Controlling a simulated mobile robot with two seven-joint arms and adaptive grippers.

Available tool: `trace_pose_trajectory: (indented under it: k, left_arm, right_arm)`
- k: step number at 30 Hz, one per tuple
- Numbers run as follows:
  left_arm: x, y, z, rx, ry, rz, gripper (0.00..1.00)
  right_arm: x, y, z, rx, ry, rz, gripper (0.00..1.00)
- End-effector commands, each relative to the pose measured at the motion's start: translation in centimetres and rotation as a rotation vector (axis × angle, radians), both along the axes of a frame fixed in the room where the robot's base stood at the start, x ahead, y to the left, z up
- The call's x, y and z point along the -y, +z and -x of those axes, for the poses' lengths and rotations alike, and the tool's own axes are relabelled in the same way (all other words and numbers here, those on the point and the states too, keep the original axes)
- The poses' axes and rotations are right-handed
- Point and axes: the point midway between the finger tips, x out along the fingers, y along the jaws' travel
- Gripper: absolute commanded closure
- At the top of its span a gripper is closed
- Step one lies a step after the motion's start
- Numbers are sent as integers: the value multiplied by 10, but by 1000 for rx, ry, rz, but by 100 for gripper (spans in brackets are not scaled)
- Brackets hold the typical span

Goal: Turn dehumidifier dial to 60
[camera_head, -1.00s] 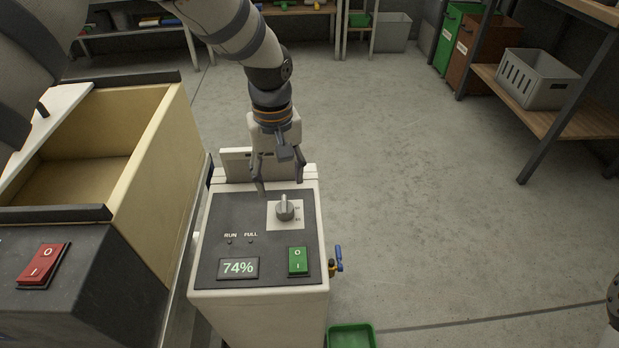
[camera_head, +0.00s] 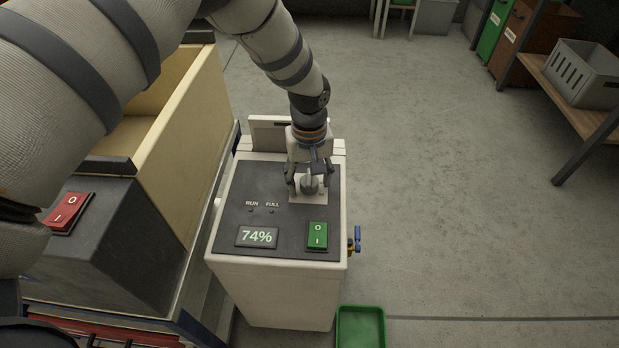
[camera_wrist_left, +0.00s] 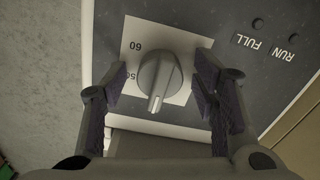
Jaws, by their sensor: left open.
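The dehumidifier (camera_head: 275,290) is a white box with a dark top panel, a display reading 74% (camera_head: 257,237) and a green switch (camera_head: 317,235). Its grey dial (camera_wrist_left: 160,78) sits on a white plate with the marks 60 and 50 beside it in the left wrist view. The dial's bar points toward the bottom of that view, away from both visible marks. My left gripper (camera_head: 306,190) is open, with its fingers on either side of the dial and gaps between them and it. In the head view the gripper partly covers the dial. My right gripper is out of view.
A machine with a cream bin (camera_head: 190,110) and a red switch (camera_head: 68,211) stands close on the left. A green tray (camera_head: 361,330) lies on the floor by the dehumidifier. A blue-handled valve (camera_head: 357,238) sticks out at its right.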

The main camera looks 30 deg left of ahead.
Motion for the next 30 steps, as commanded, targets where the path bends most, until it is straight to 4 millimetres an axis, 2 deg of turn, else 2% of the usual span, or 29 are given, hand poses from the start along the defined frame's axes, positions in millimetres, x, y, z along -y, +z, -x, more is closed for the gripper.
trace_pose_trajectory:
  k: [1,7,20,30]
  left_arm:
    - [0,0,0,0,0,0,48]
    - [0,0,0,-1,-1,-1,94]
    - [0,1,0,-1,-76,-1,94]
    - [0,1,1,-1,-355,-1,94]
  right_arm:
    - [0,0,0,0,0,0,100]
    - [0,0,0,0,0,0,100]
    - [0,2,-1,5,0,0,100]
    - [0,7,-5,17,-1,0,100]
